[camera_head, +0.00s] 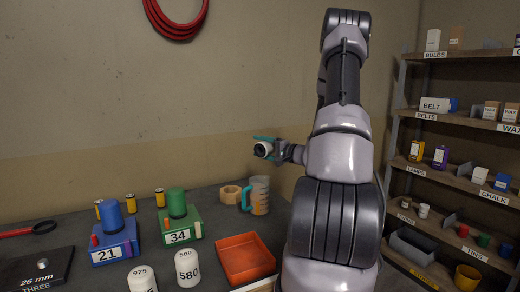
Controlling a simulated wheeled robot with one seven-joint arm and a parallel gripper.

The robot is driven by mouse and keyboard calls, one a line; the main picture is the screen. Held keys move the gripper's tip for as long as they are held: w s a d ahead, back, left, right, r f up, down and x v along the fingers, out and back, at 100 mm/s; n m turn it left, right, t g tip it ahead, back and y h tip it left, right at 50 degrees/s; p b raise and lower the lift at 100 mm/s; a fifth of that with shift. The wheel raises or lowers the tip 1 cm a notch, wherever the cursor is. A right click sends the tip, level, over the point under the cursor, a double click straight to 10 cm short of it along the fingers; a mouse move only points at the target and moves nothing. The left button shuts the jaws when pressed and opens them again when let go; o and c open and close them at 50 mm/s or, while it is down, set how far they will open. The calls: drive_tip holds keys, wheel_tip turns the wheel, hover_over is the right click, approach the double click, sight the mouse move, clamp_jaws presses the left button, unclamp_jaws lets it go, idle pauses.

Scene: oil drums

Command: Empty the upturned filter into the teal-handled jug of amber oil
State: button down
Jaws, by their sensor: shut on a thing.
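My gripper (268,146) has teal fingers and is shut on a small white filter (262,150). The filter is held in the air, lying on its side, with a dark round end facing left and toward the camera. Its inside is too small to make out. The jug (260,187) stands upright on the bench below the gripper, near the wall. It is pale and see-through, with amber showing in it and a teal handle on its left side. The filter is above the jug and apart from it.
A wooden ring (230,195) stands just left of the jug. An orange tray (245,260) lies in front. White canisters (188,268), a green block (180,226) and a blue block (114,246) stand further left. Loaded shelves (455,180) are at the right, beyond my arm.

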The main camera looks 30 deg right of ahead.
drive_tip(key=m, duration=0.4)
drive_tip(key=shift+a+r, duration=0.1)
drive_tip(key=shift+r, duration=0.25)
drive_tip(key=shift+s+a+r+m, duration=0.1)
drive_tip(key=shift+r+m, duration=0.05)
drive_tip(key=shift+m, duration=0.4)
drive_tip(key=shift+a+r+m, duration=0.1)
drive_tip(key=shift+m, duration=0.45)
drive_tip(key=shift+a+r+m, duration=0.1)
drive_tip(key=shift+r+m, duration=0.05)
drive_tip(key=shift+m, duration=0.75)
drive_tip(key=shift+s+a+r+m, duration=0.2)
drive_tip(key=shift+r+m, duration=0.1)
drive_tip(key=shift+m, duration=0.7)
drive_tip(key=shift+s+a+r+m, duration=0.1)
drive_tip(key=shift+a+r+m, duration=0.15)
drive_tip(key=shift+m, duration=0.75)
